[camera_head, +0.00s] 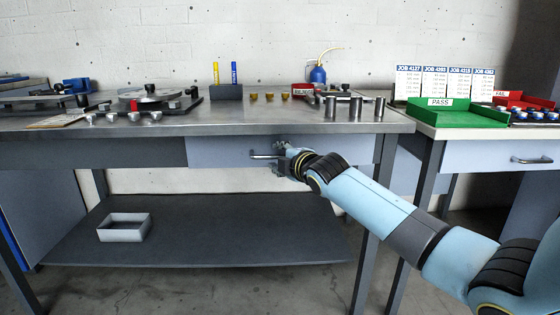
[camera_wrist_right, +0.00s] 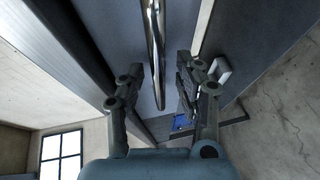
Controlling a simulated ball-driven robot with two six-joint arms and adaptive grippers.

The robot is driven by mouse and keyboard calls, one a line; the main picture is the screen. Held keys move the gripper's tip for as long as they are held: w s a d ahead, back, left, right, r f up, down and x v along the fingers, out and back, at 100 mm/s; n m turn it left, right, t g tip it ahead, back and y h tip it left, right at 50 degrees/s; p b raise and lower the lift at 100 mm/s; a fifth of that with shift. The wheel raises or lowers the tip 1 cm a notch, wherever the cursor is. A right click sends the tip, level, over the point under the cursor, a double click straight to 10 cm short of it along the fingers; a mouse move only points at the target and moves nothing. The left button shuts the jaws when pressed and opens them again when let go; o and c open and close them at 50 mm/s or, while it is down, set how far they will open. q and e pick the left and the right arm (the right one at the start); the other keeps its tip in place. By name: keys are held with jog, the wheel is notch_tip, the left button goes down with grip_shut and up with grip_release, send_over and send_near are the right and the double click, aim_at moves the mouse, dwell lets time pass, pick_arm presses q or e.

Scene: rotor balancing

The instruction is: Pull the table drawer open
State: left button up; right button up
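The table drawer (camera_head: 225,152) is a pale blue-grey front under the steel workbench top, and it looks closed. Its bar handle (camera_head: 262,156) sticks out near the drawer's middle. My right gripper (camera_head: 279,158) is at the handle's right part and partly covers it. In the right wrist view, the shiny handle (camera_wrist_right: 155,45) runs between the two spread fingers of my right gripper (camera_wrist_right: 158,90), with gaps on both sides. The fingers are open and do not appear to touch it. My left gripper is not in view.
The workbench top (camera_head: 215,122) holds a rotor stand (camera_head: 148,98), steel cylinders (camera_head: 355,107) and small parts. A lower shelf (camera_head: 210,240) carries a white open box (camera_head: 124,228). A second table at right has a green tray (camera_head: 450,115) and its own drawer handle (camera_head: 530,160).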

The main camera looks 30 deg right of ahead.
grip_shut()
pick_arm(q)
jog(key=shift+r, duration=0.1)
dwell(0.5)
